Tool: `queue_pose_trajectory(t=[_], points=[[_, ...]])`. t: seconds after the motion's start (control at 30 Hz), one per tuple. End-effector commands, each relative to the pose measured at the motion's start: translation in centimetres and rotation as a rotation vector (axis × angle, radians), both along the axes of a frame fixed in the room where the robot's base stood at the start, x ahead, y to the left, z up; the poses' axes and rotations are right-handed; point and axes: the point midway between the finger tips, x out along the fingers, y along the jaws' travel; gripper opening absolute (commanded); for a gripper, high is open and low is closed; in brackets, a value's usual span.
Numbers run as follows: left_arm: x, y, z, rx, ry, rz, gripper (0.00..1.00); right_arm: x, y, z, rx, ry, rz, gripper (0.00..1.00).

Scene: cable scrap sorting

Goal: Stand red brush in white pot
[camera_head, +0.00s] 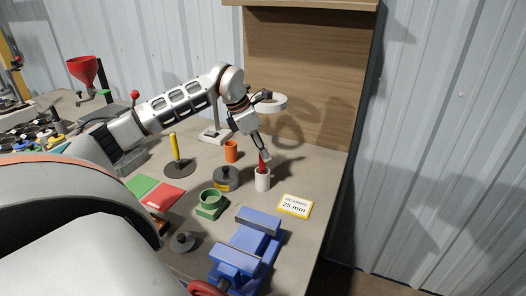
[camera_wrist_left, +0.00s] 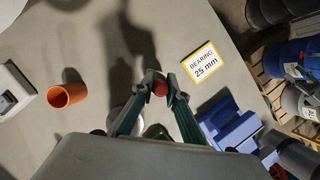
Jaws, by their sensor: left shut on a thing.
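The red brush (camera_head: 262,164) is between the fingertips of my left gripper (camera_head: 263,155), which is shut on it. In the head view the brush points down and its lower part meets the rim of the white pot (camera_head: 262,182). I cannot tell how far inside the pot it reaches. The white pot stands upright on the bench. In the left wrist view the fingers (camera_wrist_left: 159,86) close around the brush's round red end (camera_wrist_left: 160,89). A pale rounded shape beside the fingers there is mostly hidden. My right gripper is not in view.
An orange cup (camera_head: 231,151), a dark round weight (camera_head: 226,178) and a green ring-shaped block (camera_head: 210,204) stand left of the pot. A "BEARING 25 mm" card (camera_head: 295,206) lies to its right. A blue vise (camera_head: 247,248) is in front.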

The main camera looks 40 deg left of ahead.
Motion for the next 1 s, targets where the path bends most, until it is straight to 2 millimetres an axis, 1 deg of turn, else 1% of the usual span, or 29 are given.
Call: queue_pose_trajectory(t=[0.03, 0.1, 0.43, 0.57, 0.67, 0.8, 1.0], points=[[0.0, 0.0, 0.0, 0.0, 0.0, 0.0, 0.19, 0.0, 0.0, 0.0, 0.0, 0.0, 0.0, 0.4], [0.0, 0.0, 0.0, 0.0, 0.0, 0.0, 0.33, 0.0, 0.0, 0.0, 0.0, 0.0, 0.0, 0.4], [0.0, 0.0, 0.1, 0.0, 0.0, 0.0, 0.33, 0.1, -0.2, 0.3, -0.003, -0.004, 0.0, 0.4], [-0.3, 0.2, 0.9, 0.002, -0.001, 0.001, 0.33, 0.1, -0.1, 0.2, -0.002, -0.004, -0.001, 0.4], [-0.7, 0.6, 2.3, 0.002, -0.003, 0.002, 0.33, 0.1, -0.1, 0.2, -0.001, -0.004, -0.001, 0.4], [-1.7, 1.1, 5.0, 0.002, -0.005, 0.003, 0.33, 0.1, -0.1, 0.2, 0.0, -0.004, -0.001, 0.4], [-3.0, 1.8, 8.6, 0.001, -0.003, 0.002, 0.33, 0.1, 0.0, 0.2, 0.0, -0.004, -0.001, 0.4]])
